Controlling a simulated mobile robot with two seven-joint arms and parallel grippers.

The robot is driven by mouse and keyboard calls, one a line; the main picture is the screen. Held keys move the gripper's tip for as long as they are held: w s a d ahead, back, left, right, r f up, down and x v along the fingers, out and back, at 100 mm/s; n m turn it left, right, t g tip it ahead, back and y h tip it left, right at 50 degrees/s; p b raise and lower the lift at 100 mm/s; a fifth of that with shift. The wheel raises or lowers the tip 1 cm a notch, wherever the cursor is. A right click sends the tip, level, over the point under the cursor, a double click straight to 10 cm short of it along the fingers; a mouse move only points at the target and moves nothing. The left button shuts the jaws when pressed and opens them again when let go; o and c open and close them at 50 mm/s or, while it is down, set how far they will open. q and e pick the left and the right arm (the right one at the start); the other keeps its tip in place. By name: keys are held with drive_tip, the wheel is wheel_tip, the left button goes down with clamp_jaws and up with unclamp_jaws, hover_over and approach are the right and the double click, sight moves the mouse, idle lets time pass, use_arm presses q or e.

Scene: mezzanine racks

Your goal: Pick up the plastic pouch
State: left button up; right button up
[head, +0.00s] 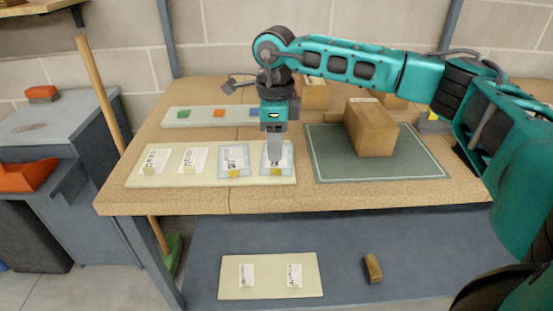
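Two flat clear plastic pouches with printed labels and a yellowish patch at the bottom lie on a cream board on the wooden table. One plastic pouch (234,160) lies just right of the board's middle; the other plastic pouch (288,160) lies at its right end. My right gripper (275,161) points straight down over the right-end pouch and covers its middle. Its fingertips look close to or touching the pouch; I cannot tell whether they grip it. My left gripper is not in view.
Two paper cards (155,161) lie on the cream board (212,180). A cardboard box (371,128) stands on a green mat (420,166) to the right. Behind is a strip with coloured blocks (219,113). A lower shelf (340,240) holds another board and a small brown item (373,268).

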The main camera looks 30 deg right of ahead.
sight(276, 175)
wheel_tip(276, 175, down, 6)
drive_tip(key=shift+w+d+r, duration=0.1)
drive_tip(key=shift+d, duration=0.05)
idle(0.3)
clamp_jaws()
